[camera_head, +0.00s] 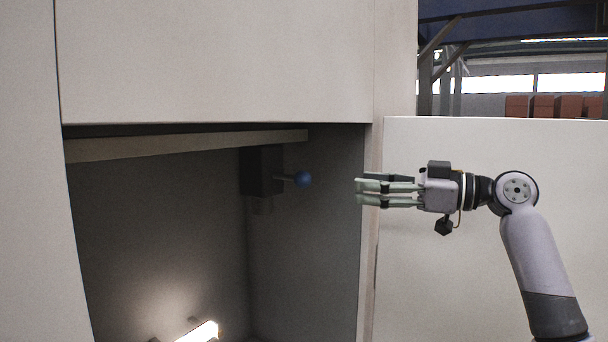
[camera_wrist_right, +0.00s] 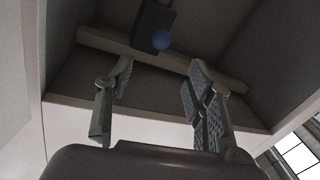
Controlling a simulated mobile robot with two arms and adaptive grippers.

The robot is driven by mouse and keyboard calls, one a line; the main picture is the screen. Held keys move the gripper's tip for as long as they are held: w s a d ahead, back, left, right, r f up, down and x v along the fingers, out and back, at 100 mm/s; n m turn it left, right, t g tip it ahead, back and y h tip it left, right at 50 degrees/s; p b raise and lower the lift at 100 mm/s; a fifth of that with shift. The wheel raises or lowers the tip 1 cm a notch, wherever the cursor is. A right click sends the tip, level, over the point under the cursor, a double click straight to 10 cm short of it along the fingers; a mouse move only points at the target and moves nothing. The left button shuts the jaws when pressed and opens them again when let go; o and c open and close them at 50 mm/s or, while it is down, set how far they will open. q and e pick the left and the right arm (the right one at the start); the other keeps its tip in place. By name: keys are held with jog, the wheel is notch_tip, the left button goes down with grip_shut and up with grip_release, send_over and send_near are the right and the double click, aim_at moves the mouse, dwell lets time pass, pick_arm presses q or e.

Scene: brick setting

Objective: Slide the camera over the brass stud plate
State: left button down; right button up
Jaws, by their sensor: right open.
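A dark box-shaped unit (camera_head: 262,171) with a blue ball knob (camera_head: 303,178) hangs below a beam inside the recess; it may be the camera, but I cannot tell for sure. In the right wrist view the blue knob (camera_wrist_right: 160,40) shows beyond the fingers, with the dark unit (camera_wrist_right: 153,18) behind it. My right gripper (camera_head: 358,191) is open and empty, at the right edge of the recess. It points left toward the knob, with a clear gap between them. I cannot make out a brass stud plate. My left gripper is not in view.
A pale beam (camera_head: 190,146) runs under the top of the recess. The recess's right edge (camera_head: 368,240) is close to my right fingers. A bright lamp (camera_head: 200,332) glows low in the recess. A pale panel (camera_head: 450,280) stands behind my right arm.

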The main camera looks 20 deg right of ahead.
aim_at(304, 180)
jog(key=p+x, duration=0.5)
jog(key=x, duration=0.8)
jog(key=shift+w+a, duration=0.25)
jog(key=shift+a, duration=0.1)
grip_shut()
